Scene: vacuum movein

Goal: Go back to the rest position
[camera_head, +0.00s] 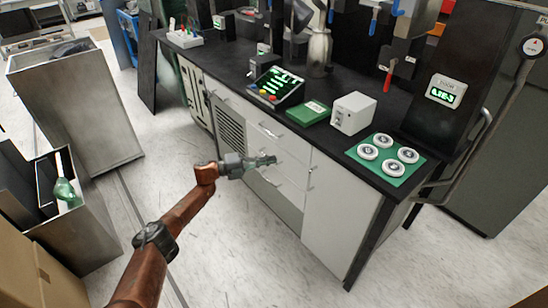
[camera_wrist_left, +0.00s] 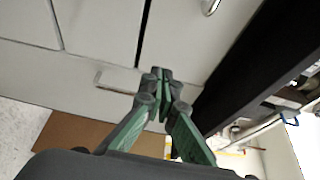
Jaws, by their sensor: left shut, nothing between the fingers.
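My left arm (camera_head: 165,235) reaches in from the bottom left of the head view. Its gripper (camera_head: 268,161) is shut and empty, in front of the white drawers (camera_head: 275,150) of the bench and below the level of the bench top. In the left wrist view the green fingers of the left gripper (camera_wrist_left: 161,80) meet at their tips, with pale cabinet fronts (camera_wrist_left: 100,30) behind them. I cannot tell whether the fingertips touch the cabinet. My right gripper shows in neither view.
The black bench top (camera_head: 330,90) holds a green mat (camera_head: 385,179) with several white discs, a white box (camera_head: 353,113), a green box (camera_head: 308,113) and a console (camera_head: 276,86). Metal bins (camera_head: 75,105) stand at left. A dark cabinet (camera_head: 490,130) stands at right. Floor (camera_head: 235,260) is clear between.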

